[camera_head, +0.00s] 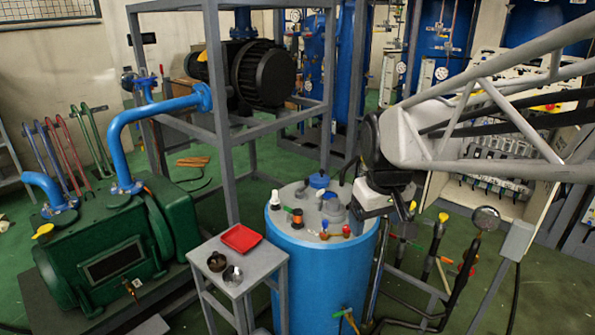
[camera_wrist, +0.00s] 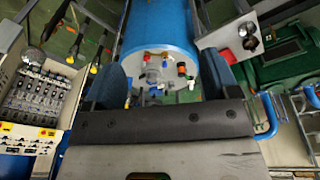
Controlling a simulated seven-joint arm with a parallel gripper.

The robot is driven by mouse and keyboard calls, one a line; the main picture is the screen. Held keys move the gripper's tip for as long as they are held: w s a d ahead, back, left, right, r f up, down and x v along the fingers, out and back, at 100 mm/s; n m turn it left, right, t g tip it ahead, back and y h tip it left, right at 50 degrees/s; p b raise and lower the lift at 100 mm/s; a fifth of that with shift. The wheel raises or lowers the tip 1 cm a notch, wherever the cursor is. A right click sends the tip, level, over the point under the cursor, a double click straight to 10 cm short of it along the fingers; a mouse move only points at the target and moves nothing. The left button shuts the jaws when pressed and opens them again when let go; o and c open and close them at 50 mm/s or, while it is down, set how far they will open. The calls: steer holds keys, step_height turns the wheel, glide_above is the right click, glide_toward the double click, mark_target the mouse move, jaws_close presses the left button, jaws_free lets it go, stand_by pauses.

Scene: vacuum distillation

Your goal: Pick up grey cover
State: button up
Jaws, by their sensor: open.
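A grey rounded cover (camera_head: 333,208) sits on the top of the blue tank (camera_head: 320,275), near its middle. A similar grey piece shows on the tank top in the wrist view (camera_wrist: 153,72), between my fingers in the picture but farther away. A blue-capped fitting (camera_head: 318,180) stands behind the cover. My gripper (camera_head: 402,208) hangs to the right of the cover, by the tank's right edge, apart from it. In the wrist view my gripper (camera_wrist: 160,88) is open and empty, with a finger on each side. Its body hides part of the tank top.
Small valves (camera_head: 330,234), an orange-and-black fitting (camera_head: 297,217) and a white-topped bottle (camera_head: 276,198) crowd the tank top. A small grey table (camera_head: 262,262) with a red tray (camera_head: 240,238) and two cups stands left. Pipes and a gauge (camera_head: 486,218) stand right.

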steer(key=w+f+n, duration=0.1)
steer(key=w+n, duration=0.1)
steer(key=w, duration=1.2)
steer(key=n+g, duration=0.2)
steer(key=n, duration=0.5)
glide_above(335, 201)
step_height(335, 201, down, 19)
steer(key=shift+s+a+r, duration=0.1)
steer(key=shift+w+f, duration=0.2)
steer(key=shift+f, duration=0.1)
steer(key=shift+f, duration=1.25)
steer(key=shift+f, duration=0.1)
